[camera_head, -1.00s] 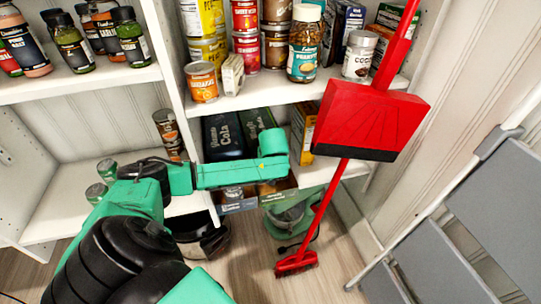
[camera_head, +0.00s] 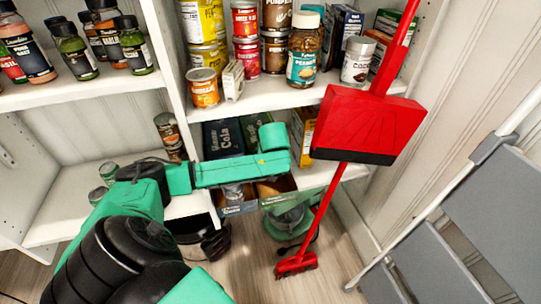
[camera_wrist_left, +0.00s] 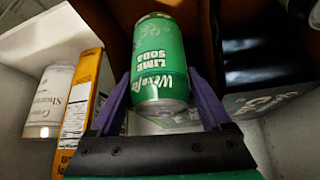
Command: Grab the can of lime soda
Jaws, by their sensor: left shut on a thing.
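The can of lime soda (camera_wrist_left: 160,62) is green with a silver rim and white lettering that reads upside down in the left wrist view. My left gripper (camera_wrist_left: 160,88) has its purple fingers on both sides of the can and is shut on it. The can is partly inside a dark, box-like space. In the head view my green left arm reaches across the lower shelf; its gripper and the held can are hidden there. My right gripper is not in view.
A dark cola box (camera_head: 222,138) and an orange-yellow box (camera_head: 303,128) stand near my wrist on the lower shelf. The orange box (camera_wrist_left: 82,105) and a white jar (camera_wrist_left: 48,102) show in the wrist view.

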